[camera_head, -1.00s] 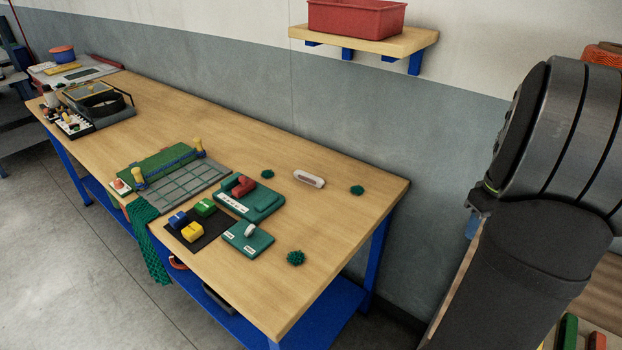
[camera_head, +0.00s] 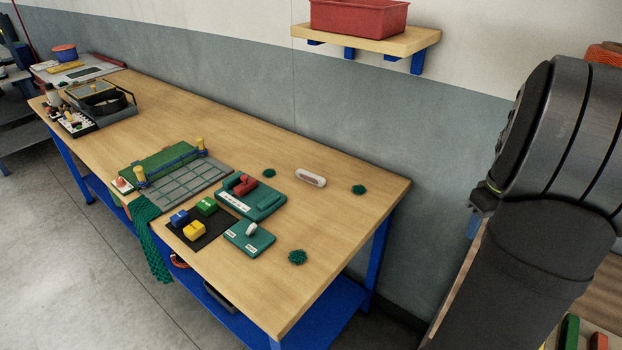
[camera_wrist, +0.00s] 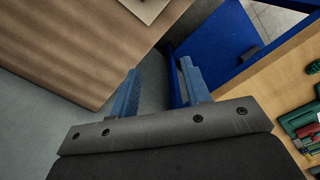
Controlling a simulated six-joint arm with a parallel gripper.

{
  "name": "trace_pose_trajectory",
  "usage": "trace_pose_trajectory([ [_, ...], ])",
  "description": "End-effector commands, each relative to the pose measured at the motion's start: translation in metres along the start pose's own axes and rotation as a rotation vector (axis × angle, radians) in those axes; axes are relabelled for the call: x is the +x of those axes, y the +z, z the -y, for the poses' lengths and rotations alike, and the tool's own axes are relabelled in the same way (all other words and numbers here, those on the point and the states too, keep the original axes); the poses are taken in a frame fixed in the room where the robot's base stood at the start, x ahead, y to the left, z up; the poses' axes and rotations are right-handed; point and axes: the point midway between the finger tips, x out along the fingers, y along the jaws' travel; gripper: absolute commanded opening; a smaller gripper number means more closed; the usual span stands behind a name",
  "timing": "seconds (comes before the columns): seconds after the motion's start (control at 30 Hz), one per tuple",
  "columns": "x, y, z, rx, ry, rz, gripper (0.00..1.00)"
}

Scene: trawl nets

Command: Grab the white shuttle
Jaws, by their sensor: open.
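The white shuttle (camera_head: 311,178) lies flat on the wooden bench (camera_head: 330,220), near its back right part by the wall. It is a small rounded oblong with a slot along it. My gripper shows in the wrist view (camera_wrist: 158,88), with its two blue fingers apart and nothing between them. It hangs over the gap beside the bench, well away from the shuttle. The shuttle does not show in the wrist view. In the head view my arm is at the right and the fingers are mostly hidden.
Dark green net tufts (camera_head: 359,190) lie near the shuttle. A green holder with a red piece (camera_head: 258,203), a black mat with coloured blocks (camera_head: 188,240) and a grid board (camera_head: 190,185) stand left of it. A shelf with a red bin (camera_head: 358,17) juts from the wall above.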

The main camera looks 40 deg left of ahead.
Motion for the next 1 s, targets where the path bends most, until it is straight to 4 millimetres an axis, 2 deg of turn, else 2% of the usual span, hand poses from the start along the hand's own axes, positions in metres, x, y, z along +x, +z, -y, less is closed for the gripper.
trace_pose_trajectory([
  [0.17,0.000,-0.001,0.000,-0.002,0.000,-0.003,0.44],
  [0.23,0.001,-0.008,0.002,-0.014,0.003,-0.023,0.44],
  [0.3,0.003,-0.022,0.005,-0.037,0.009,-0.065,0.44],
  [0.37,0.002,-0.044,0.004,-0.067,0.008,-0.081,0.44],
  [0.47,-0.004,-0.094,0.007,-0.129,0.000,-0.114,0.44],
  [0.57,-0.010,-0.159,0.019,-0.211,-0.013,-0.159,0.44],
  [0.63,-0.014,-0.209,0.035,-0.280,-0.025,-0.196,0.44],
  [0.7,-0.017,-0.260,0.058,-0.352,-0.043,-0.233,0.44],
  [0.8,-0.021,-0.325,0.099,-0.452,-0.070,-0.283,0.44],
  [0.9,-0.023,-0.374,0.139,-0.536,-0.094,-0.325,0.44],
  [1.0,-0.025,-0.406,0.171,-0.596,-0.112,-0.355,0.44],
])
